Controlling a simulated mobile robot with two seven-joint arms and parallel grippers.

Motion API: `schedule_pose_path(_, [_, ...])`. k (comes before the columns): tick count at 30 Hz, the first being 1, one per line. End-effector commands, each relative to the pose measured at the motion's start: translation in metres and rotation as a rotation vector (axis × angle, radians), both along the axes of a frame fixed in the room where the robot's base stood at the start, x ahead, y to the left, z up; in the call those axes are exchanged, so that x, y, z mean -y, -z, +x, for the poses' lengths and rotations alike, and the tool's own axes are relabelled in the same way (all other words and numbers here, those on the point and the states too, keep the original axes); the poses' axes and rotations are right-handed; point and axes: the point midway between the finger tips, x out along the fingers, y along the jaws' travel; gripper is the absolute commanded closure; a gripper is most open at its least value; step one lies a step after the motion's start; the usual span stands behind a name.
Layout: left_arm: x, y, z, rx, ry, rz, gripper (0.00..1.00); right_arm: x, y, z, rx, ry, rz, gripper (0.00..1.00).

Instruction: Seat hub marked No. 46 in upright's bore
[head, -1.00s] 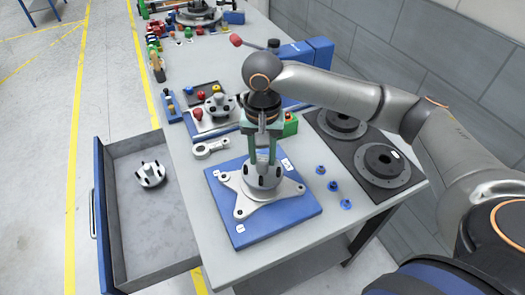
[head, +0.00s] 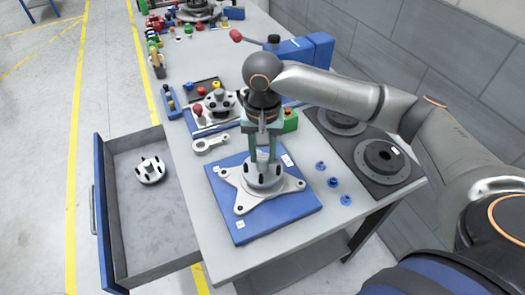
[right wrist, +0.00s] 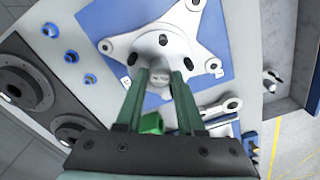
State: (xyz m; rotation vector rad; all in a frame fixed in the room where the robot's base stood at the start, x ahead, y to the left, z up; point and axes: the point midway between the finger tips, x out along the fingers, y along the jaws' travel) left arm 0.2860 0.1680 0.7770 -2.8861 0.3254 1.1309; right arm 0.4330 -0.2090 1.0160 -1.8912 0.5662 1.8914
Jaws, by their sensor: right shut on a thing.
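My right gripper (head: 263,155) has green fingers and is shut on the grey hub (head: 263,179), around its narrow top boss. The hub has dark holes in its flange; its number cannot be read. It sits low at the centre of the upright (head: 245,206), a light grey plate with several arms lying on a blue base. The right wrist view shows the hub (right wrist: 163,48) at the middle of the upright (right wrist: 115,44). The bore is hidden under the hub, so I cannot tell if the hub is fully down. My left gripper is not in view.
Another hub (head: 150,170) lies in the open drawer (head: 150,235) at left. A similar one (head: 219,101) stands on a fixture behind. A ring-ended link (head: 210,144) lies near the blue base (head: 240,232). Several blue pegs (head: 333,182) and dark discs (head: 382,160) are at right.

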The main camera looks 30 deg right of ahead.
Motion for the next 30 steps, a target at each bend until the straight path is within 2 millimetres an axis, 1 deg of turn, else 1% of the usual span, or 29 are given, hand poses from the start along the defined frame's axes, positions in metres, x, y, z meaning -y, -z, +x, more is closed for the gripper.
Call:
schedule_pose_path(14, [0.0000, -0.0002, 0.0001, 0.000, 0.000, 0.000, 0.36, -0.0002, 0.0070, 0.0008, 0.003, 0.000, 0.001, 1.00])
schedule_pose_path(29, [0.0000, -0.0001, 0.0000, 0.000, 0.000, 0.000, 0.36, 0.0000, 0.0083, 0.0009, 0.003, 0.001, 0.001, 1.00])
schedule_pose_path(30, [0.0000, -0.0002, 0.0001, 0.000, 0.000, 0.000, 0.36, 0.0000, 0.0082, 0.0009, 0.003, 0.000, 0.001, 0.59])
